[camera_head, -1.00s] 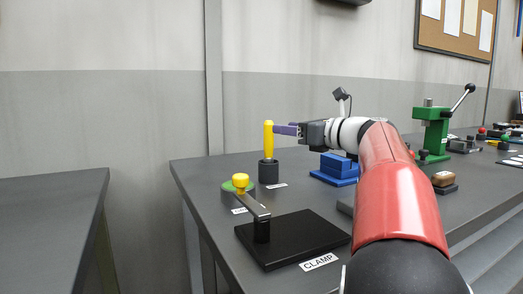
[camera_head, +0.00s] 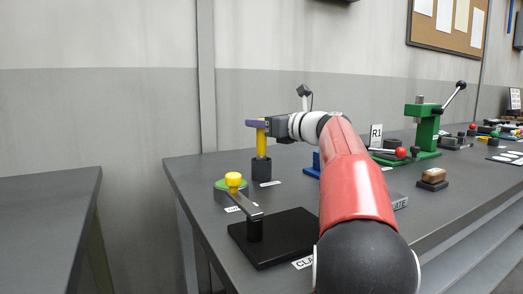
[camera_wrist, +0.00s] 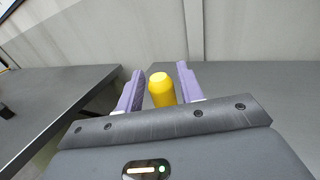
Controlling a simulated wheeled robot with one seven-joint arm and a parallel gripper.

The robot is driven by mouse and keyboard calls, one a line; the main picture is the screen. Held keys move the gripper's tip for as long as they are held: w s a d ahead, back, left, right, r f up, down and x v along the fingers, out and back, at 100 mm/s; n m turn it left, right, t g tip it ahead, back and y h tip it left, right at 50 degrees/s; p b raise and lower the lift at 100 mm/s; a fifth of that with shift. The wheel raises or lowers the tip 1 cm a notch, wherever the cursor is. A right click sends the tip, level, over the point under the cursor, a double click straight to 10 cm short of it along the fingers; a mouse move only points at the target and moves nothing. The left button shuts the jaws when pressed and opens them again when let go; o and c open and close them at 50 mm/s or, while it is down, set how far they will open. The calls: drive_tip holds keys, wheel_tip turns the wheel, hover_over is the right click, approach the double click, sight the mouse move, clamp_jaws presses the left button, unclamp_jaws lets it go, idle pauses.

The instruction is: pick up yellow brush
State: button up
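The yellow brush (camera_head: 262,145) shows as an upright yellow handle standing in a black round holder (camera_head: 261,168) near the table's far left corner. My gripper (camera_head: 256,123) is level with the handle's upper part, its purple fingers crossing it. In the wrist view the rounded top of the yellow brush (camera_wrist: 161,88) is between the two purple fingers of my gripper (camera_wrist: 160,82). The fingers are open, with a narrow gap on each side of the handle. The brush's lower end is hidden in the holder.
A black clamp plate (camera_head: 278,238) with a lever and yellow knob (camera_head: 233,180) stands in front of the holder. A green press (camera_head: 422,127) and a brown-topped block (camera_head: 433,177) are to the right. Another grey table (camera_head: 45,215) is at left, across a gap.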

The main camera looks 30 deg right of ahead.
clamp_jaws()
drive_tip(key=shift+r, duration=0.1)
